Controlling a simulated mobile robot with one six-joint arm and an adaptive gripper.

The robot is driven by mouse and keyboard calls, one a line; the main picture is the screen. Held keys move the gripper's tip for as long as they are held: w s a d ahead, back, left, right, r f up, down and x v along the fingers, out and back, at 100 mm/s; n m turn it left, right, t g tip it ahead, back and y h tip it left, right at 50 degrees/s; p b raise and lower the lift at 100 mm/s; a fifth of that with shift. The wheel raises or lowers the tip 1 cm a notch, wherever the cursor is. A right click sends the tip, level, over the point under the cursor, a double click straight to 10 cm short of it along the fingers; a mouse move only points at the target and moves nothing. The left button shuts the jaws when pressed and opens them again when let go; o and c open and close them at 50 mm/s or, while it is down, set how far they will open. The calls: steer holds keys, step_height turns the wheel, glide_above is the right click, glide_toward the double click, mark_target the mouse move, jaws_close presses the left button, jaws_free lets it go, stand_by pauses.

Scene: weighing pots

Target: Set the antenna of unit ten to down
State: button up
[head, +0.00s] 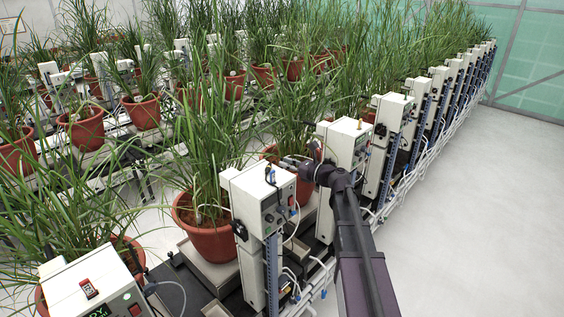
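A row of white control boxes runs from the near left to the far right. I cannot read any unit numbers, so I cannot tell which is unit ten. The nearer white box (258,200) has a small dark upright piece, possibly its antenna (270,175), on its top. The box behind it (345,145) has a small brass-coloured upright stub (360,124) on top. My gripper (287,162) is small in view, just above and behind the right top edge of the nearer box. Its fingers are too small to tell open from shut.
Potted grasses (210,225) stand close along the left of the boxes, with leaves hanging near my gripper. A front box (92,290) with a red switch is at lower left. Cables and white pipes run along the row's base. The floor (470,220) at right is clear.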

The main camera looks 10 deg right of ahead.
steer(key=shift+x, duration=1.15)
jaws_close()
